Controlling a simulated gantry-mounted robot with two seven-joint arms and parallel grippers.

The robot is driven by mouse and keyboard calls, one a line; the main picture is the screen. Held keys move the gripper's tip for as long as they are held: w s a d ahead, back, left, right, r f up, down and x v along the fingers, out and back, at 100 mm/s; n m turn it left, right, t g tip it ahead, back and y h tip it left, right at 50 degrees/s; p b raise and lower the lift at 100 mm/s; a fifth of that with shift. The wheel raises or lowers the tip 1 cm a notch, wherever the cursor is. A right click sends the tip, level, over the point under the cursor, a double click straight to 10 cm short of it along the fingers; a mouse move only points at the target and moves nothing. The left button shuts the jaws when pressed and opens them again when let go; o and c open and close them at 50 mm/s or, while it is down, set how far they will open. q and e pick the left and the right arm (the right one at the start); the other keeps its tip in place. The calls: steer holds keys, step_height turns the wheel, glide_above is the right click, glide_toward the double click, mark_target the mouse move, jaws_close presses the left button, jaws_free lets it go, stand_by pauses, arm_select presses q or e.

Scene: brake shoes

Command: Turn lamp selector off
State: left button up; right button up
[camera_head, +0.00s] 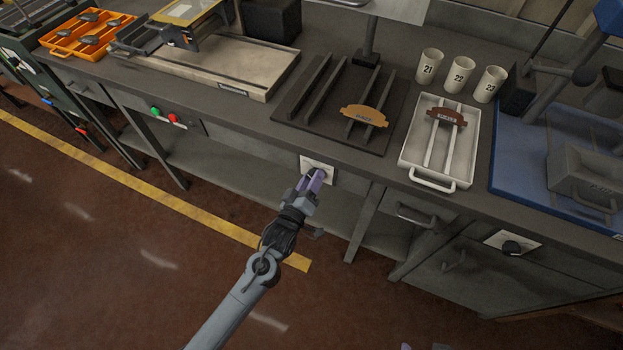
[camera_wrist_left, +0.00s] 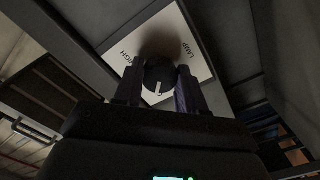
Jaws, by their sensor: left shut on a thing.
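The lamp selector is a dark round knob (camera_wrist_left: 160,76) with a white pointer line, on a white plate (camera_wrist_left: 192,28) marked LAMP and with a partly covered word ending in GH. In the head view the plate (camera_head: 318,166) sits on the bench front. My left gripper (camera_head: 314,179) has its purple fingers at this plate. In the left wrist view its two fingers (camera_wrist_left: 158,92) are shut on the knob, one on each side. The pointer line faces the gripper; other markings are hidden. Two small pale bits at the head view's bottom edge may be my right gripper.
A drawer handle (camera_head: 416,216) sticks out right of the selector. A white tray (camera_head: 408,158) rests above on the bench.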

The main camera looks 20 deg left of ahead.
arm_select(q)
steer(key=shift+f, duration=0.1)
steer(key=o, duration=1.1)
steer(key=s+p, duration=0.1)
steer(key=s, duration=0.2)
steer(key=s+p, duration=0.1)
steer(key=s, duration=0.6)
steer(key=shift+s+a+p, duration=0.25)
steer(key=shift+s+p, duration=0.15)
